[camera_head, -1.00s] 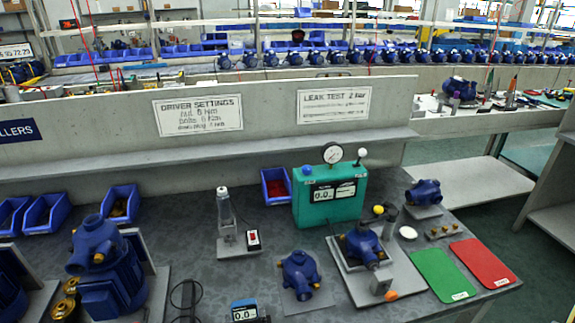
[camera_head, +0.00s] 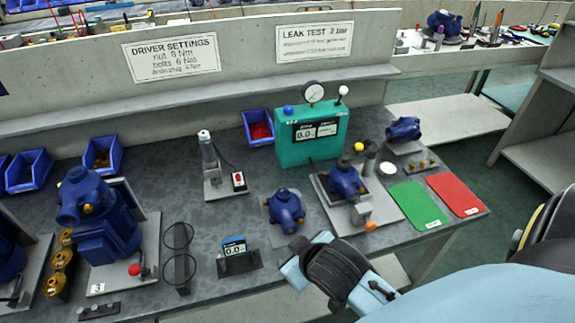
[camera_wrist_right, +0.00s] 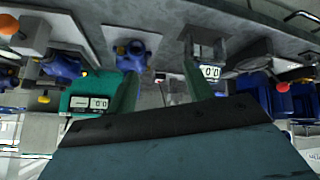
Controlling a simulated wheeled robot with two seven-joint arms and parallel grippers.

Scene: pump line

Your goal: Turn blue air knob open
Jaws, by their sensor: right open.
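The blue air knob (camera_head: 288,110) sits on the top left of the green leak tester (camera_head: 296,150), which has a round gauge (camera_head: 313,93) and a display reading 0.0. My right gripper (camera_head: 308,256) is over the front edge of the bench, well in front of the tester and apart from the knob. In the right wrist view its two fingers (camera_wrist_right: 160,75) are spread with nothing between them. That view is upside down and shows the tester (camera_wrist_right: 82,88) at the left, partly behind a finger; I cannot make out the knob there. My left gripper is not in view.
Blue pump housings stand on a plate (camera_head: 285,212) and in the fixture (camera_head: 346,184) between my right gripper and the tester. A small display stand (camera_head: 236,253), a driver (camera_head: 210,160), a green mat (camera_head: 417,207) and a red mat (camera_head: 456,195) are nearby.

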